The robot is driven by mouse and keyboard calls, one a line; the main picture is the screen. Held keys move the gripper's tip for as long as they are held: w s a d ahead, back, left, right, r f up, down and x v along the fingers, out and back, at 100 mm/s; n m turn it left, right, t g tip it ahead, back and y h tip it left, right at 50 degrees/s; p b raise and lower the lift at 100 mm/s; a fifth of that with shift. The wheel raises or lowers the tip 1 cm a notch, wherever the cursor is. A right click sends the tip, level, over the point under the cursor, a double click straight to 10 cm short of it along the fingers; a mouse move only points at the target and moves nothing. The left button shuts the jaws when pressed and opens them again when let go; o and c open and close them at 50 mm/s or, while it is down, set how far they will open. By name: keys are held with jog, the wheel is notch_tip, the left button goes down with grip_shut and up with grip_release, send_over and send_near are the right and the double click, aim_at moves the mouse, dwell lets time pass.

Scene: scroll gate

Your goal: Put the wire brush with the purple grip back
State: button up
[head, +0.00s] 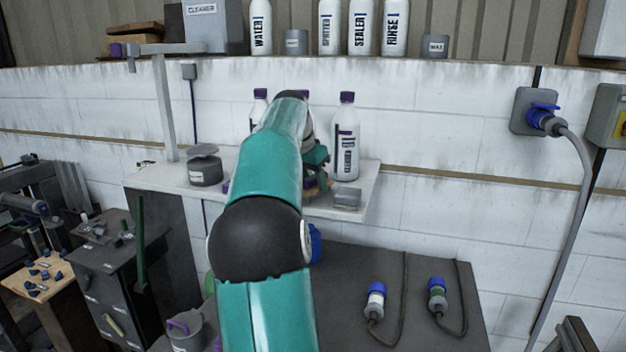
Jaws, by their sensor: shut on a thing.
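My teal arm reaches away from me to the pale wall shelf (358,192) and hides much of it. My gripper (318,168) shows only in part, as dark green pieces just right of the arm's far end. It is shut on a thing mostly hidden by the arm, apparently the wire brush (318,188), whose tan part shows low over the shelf. A small purple bit (226,187) shows at the arm's left side; I cannot tell whether it is the brush's grip. Whether the brush touches the shelf is not clear.
A white bottle with a purple cap (346,145) stands close right of my gripper, another partly behind the arm. A grey tin (347,198) sits at the shelf's front, a dark round pot (205,168) left. A grey post (165,110) rises behind it.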

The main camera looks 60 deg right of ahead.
jog(key=shift+f, duration=0.1)
jog(key=o, duration=0.9)
jog(key=v, duration=1.2)
jog(key=shift+w, duration=0.1)
